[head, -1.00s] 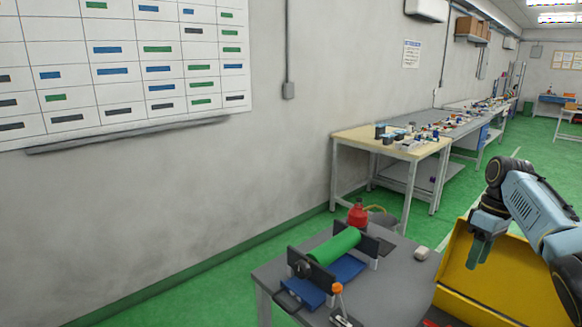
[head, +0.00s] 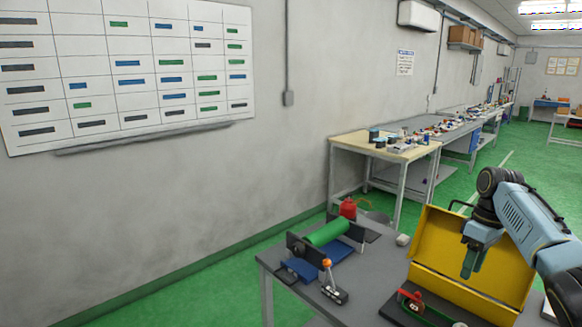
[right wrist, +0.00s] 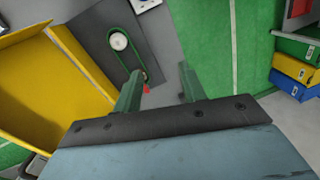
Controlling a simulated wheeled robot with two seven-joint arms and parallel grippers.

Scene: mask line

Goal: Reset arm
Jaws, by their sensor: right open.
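My right arm comes in from the right in the head view, with its blue-grey wrist hanging down. My right gripper (head: 471,262) is in front of the yellow panel (head: 480,250) in the picture. In the right wrist view, its two green fingers (right wrist: 158,90) stand apart with nothing between them. There, a dark plate (right wrist: 110,45) with a round white part and a green band lies beyond the left finger. The yellow panel (right wrist: 50,85) fills the left side. My left gripper is not in view.
A workbench (head: 385,147) stands along the wall.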

